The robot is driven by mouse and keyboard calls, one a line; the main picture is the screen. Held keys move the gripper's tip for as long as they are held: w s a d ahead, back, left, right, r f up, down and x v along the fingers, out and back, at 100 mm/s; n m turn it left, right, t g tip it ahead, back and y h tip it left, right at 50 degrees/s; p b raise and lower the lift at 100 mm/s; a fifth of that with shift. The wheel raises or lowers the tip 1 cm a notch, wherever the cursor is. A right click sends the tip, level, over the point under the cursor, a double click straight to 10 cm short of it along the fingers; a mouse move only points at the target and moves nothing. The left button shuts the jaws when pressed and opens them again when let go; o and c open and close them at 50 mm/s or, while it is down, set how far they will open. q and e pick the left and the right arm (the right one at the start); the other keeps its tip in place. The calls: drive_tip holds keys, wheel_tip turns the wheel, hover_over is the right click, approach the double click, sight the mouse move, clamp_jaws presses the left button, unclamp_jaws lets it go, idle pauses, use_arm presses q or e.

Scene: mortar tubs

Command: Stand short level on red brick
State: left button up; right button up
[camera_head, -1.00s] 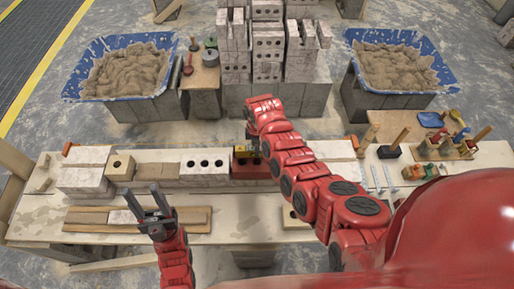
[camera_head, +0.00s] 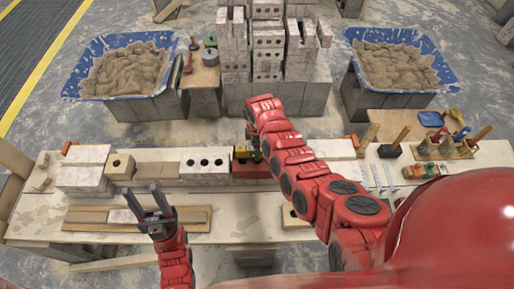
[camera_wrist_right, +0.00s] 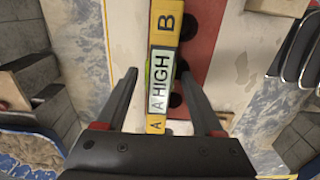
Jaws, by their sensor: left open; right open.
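The short level (camera_head: 242,153) is yellow and shows at the red brick (camera_head: 252,171) in the middle of the brick row. My right gripper (camera_wrist_right: 159,72) is open, with one finger on each side of the level. In the head view my right arm partly hides the brick and level. My left gripper (camera_head: 145,198) is open and empty above the front of the table, by the wooden boards.
Pale bricks (camera_head: 205,163) and a tan block (camera_head: 120,166) stand left of the red brick. Boards (camera_head: 185,215) lie in front. Tools (camera_head: 390,152) are at the right. Two blue mortar tubs (camera_head: 72,85) and a brick stack (camera_head: 267,45) stand behind the table.

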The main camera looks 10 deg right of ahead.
drive_tip(key=shift+r, duration=0.1)
wheel_tip(320, 180, up, 8)
drive_tip(key=b, duration=0.2)
drive_tip(key=shift+b, duration=0.4)
wheel_tip(320, 180, up, 9)
drive_tip(key=p, duration=0.5)
drive_tip(key=shift+p, duration=0.3)
drive_tip(key=shift+r, duration=0.1)
